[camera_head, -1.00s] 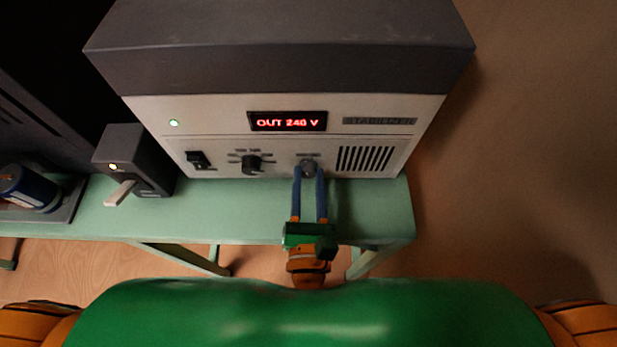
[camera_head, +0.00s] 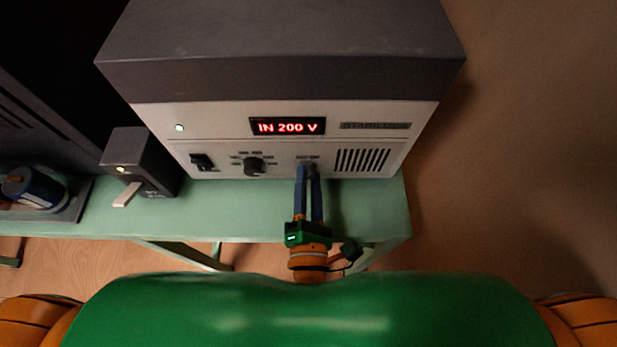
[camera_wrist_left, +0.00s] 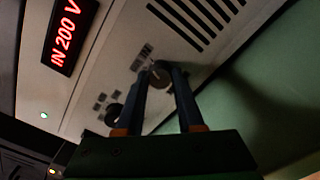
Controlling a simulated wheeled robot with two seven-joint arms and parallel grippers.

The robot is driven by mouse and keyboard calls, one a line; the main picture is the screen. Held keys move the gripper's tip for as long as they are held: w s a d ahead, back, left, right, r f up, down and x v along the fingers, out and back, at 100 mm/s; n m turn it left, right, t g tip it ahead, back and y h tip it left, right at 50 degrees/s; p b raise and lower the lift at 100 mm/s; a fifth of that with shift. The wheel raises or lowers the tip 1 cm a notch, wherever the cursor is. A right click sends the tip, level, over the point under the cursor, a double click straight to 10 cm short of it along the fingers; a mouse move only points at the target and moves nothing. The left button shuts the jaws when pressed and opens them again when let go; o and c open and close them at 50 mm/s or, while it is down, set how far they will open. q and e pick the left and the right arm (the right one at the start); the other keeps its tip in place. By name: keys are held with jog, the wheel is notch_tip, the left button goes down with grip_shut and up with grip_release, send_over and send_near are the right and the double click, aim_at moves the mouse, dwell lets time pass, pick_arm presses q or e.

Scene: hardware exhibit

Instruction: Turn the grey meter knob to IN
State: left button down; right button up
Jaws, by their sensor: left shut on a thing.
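The stabilizer (camera_head: 225,117) is a grey and white box whose red display (camera_head: 287,126) reads "IN 200 V"; the display also shows in the left wrist view (camera_wrist_left: 70,36). The grey meter knob (camera_head: 309,165) is on the front panel, right of the black knob. My left gripper (camera_head: 308,175) is shut on the grey knob, its blue fingers on either side of it. In the left wrist view the knob (camera_wrist_left: 159,74) sits between the fingertips, partly hidden. My right gripper is not in view.
The black knob (camera_head: 253,166) and black switch (camera_head: 202,162) are left of the grey knob. A small grey box with a lever (camera_head: 127,195) stands on the green table (camera_head: 375,215). A blue cylinder (camera_head: 36,188) lies far left.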

pick_arm(q)
jog(key=shift+m, duration=0.3)
jog(key=c, duration=0.5)
grip_release()
jog(key=shift+c, duration=0.2)
jog(key=s+b, duration=0.2)
jog(key=s, duration=0.4)
jog(key=shift+s+f, duration=0.1)
jog(key=shift+s, duration=0.5)
jog(key=shift+d, duration=0.1)
